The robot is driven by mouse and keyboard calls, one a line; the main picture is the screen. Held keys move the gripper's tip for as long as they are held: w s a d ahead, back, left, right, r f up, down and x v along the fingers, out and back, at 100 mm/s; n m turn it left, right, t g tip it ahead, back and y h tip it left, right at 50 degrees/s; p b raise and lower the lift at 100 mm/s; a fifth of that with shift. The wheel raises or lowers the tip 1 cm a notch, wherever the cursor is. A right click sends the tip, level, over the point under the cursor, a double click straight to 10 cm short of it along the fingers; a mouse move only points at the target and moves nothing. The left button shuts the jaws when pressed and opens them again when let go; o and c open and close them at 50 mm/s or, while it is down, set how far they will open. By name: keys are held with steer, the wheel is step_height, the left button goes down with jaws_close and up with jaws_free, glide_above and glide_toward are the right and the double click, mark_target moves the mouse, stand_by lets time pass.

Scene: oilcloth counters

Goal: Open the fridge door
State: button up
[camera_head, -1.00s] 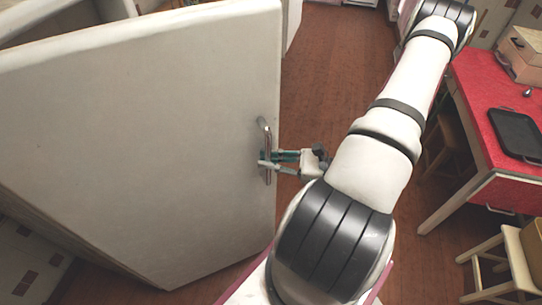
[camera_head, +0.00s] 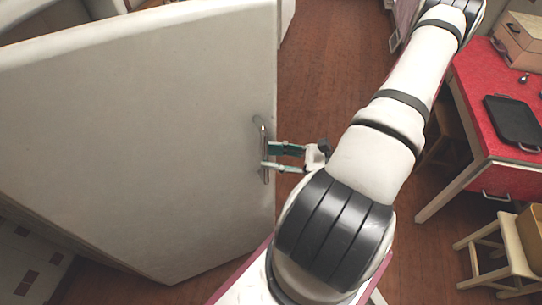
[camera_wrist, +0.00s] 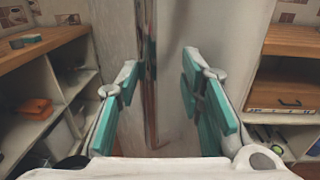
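The fridge door (camera_head: 130,140) is a large off-white panel filling the left of the head view. It stands swung out from the fridge body (camera_head: 50,18) behind it. The metal handle (camera_head: 261,128) is a vertical bar near the door's right edge. My gripper (camera_head: 267,157) is at the handle with its teal-padded fingers spread apart. In the wrist view the handle (camera_wrist: 150,80) stands upright between the open fingers (camera_wrist: 160,75), nearer the left one, with a gap on the right. Whether the left finger touches it I cannot tell.
A red-topped table (camera_head: 475,85) with a black tray (camera_head: 513,120) and a box stands on the right. A wooden stool (camera_head: 500,245) is at the lower right. The brown floor (camera_head: 325,70) is clear between door and table. Shelves (camera_wrist: 50,75) show in the wrist view.

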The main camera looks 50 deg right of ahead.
steer(key=s+a+v, duration=0.1)
steer(key=a+v, duration=0.1)
steer(key=v, duration=0.9)
steer(key=c, duration=0.8)
steer(key=shift+s+d, duration=0.1)
jaws_close()
